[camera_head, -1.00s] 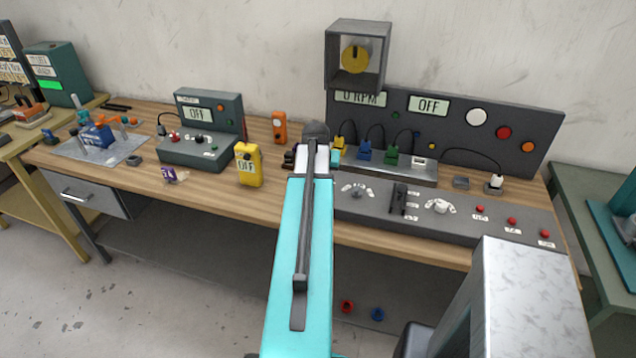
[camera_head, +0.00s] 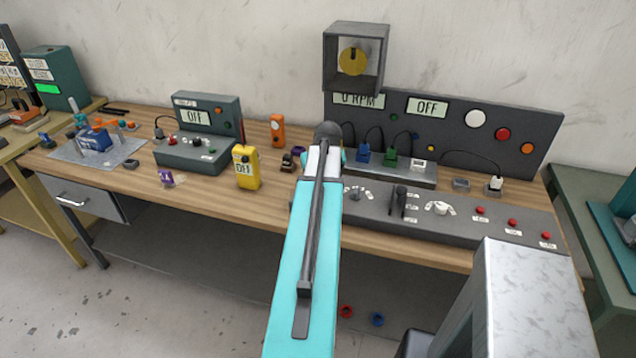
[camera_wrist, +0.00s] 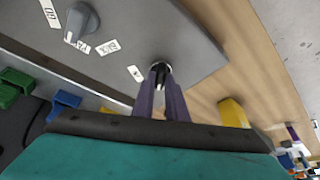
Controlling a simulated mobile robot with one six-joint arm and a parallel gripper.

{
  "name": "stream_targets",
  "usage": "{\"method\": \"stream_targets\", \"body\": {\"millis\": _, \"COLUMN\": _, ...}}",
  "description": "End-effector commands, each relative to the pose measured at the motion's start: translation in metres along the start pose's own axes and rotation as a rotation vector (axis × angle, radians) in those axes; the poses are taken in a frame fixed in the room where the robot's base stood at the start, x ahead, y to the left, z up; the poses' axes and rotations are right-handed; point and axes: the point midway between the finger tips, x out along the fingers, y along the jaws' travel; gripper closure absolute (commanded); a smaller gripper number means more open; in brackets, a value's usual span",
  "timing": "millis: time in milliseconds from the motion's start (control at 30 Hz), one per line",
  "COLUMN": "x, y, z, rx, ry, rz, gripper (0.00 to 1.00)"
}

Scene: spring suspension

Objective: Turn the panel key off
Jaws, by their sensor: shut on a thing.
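The panel key (camera_wrist: 159,66) shows in the wrist view as a small dark piece in a pale round lock, near the edge of the grey control panel (camera_wrist: 195,45). My gripper (camera_wrist: 160,75) is shut on it, its two dark fingers close together at the lock. A small white label lies beside the lock; I cannot read it. In the head view my arm hides the key and the fingertips.
A grey knob (camera_wrist: 80,22) is near the key. Blue (camera_head: 363,153) and green (camera_head: 390,158) plugs stand behind the control panel. A yellow meter (camera_head: 246,167) and a grey-green power unit (camera_head: 203,130) stand left of my arm.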

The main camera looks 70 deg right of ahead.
Motion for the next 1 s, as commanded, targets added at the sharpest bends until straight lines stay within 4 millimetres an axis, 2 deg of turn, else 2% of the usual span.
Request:
{"method": "stream_targets", "body": {"millis": 167, "x": -0.001, "y": 0.003, "z": -0.004, "rx": -0.002, "ry": 0.011, "rz": 0.007, "gripper": 1.0}}
{"method": "stream_targets", "body": {"millis": 200, "x": -0.001, "y": 0.003, "z": -0.004, "rx": -0.002, "ry": 0.011, "rz": 0.007, "gripper": 0.81}}
{"method": "stream_targets", "body": {"millis": 267, "x": -0.001, "y": 0.002, "z": -0.004, "rx": -0.001, "ry": 0.01, "rz": 0.006, "gripper": 0.71}}
{"method": "stream_targets", "body": {"millis": 300, "x": -0.001, "y": 0.002, "z": -0.004, "rx": -0.001, "ry": 0.009, "rz": 0.005, "gripper": 0.69}}
{"method": "stream_targets", "body": {"millis": 733, "x": -0.003, "y": 0.0, "z": -0.002, "rx": -0.001, "ry": 0.006, "rz": 0.002, "gripper": 0.69}}
{"method": "stream_targets", "body": {"millis": 1000, "x": -0.02, "y": 0.0, "z": -0.001, "rx": 0.0, "ry": 0.007, "rz": 0.002, "gripper": 0.69}}
